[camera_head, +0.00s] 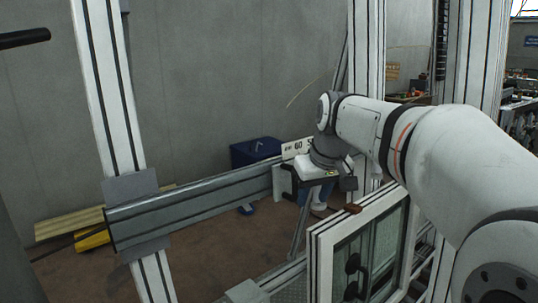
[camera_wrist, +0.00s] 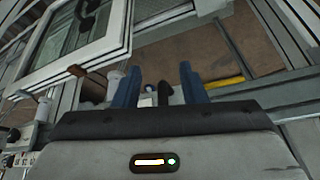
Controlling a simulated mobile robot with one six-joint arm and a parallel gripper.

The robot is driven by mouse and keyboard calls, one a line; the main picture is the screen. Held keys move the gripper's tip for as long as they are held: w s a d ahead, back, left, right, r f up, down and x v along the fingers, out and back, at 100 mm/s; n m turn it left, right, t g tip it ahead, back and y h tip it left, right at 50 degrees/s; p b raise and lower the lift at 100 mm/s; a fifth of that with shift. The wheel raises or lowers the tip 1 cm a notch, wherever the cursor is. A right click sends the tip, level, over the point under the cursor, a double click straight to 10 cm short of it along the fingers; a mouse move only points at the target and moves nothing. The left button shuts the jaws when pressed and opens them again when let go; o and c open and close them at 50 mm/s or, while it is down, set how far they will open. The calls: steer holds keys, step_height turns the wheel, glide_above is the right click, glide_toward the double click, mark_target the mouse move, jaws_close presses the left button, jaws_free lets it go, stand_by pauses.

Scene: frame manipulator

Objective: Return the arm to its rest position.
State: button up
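My arm (camera_head: 440,150) reaches from the lower right toward the middle of the head view and is bent down at the wrist. My gripper (camera_wrist: 160,80) has two blue fingers standing well apart in the wrist view, so it is open. A dark upright piece and a small pale piece show between the fingers; I cannot tell whether they touch them. In the head view, the gripper is beside the right end of a grey horizontal beam (camera_head: 190,205), near a black handle (camera_head: 287,183). The fingertips are mostly hidden there.
A white-framed window (camera_head: 318,265) with a black handle stands below my arm; it also shows in the wrist view (camera_wrist: 120,40). White uprights (camera_head: 105,100) flank the beam. A blue box (camera_head: 250,150) and yellow pieces (camera_head: 92,238) lie behind it on the brown floor.

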steer(key=s+d+f+m, duration=0.1)
steer(key=s+f, duration=0.7)
steer(key=s, duration=0.3)
steer(key=s+d+f+m+h+b, duration=0.1)
steer(key=s+d+f+m, duration=0.1)
steer(key=s+f, duration=0.6)
steer(key=s, duration=0.3)
steer(key=shift+d+m+g, duration=0.25)
steer(key=shift+m+g, duration=0.05)
